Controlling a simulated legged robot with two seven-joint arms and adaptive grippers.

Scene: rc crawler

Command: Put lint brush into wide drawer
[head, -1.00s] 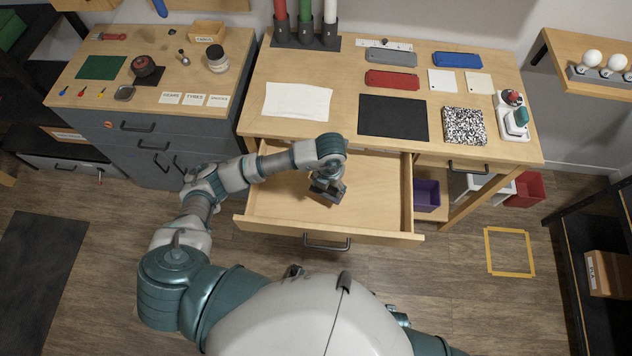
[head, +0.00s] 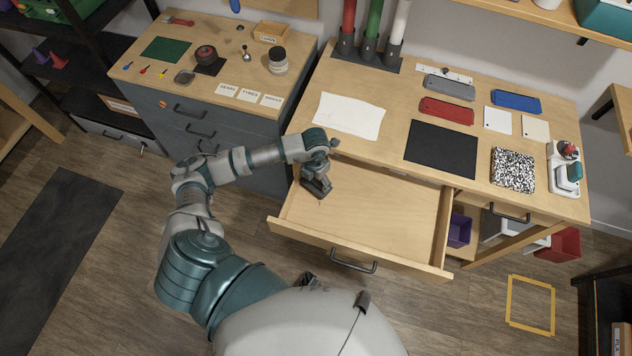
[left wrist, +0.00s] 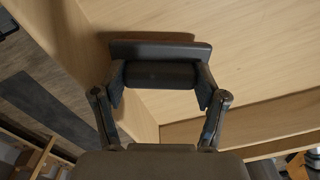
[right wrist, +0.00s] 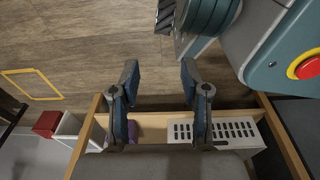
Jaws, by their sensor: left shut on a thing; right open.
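The wide drawer (head: 385,214) is pulled out from under the wooden workbench and looks otherwise empty. My left gripper (head: 318,182) is over the drawer's left part, close to its left wall. It is shut on the lint brush (left wrist: 160,50), a dark grey piece with a flat slab and a rounded part between the fingertips. In the left wrist view the brush is over the drawer's pale wood, with a shadow beside it; I cannot tell whether it touches the bottom. My right gripper (right wrist: 160,82) is open and empty in the right wrist view, outside the head view.
The workbench top holds a black mat (head: 441,149), a white sheet (head: 348,114), a speckled notebook (head: 512,169) and several coloured cases. A grey cabinet (head: 170,95) stands at the left. A purple bin (head: 459,230) and a red bin (head: 558,245) are below the bench.

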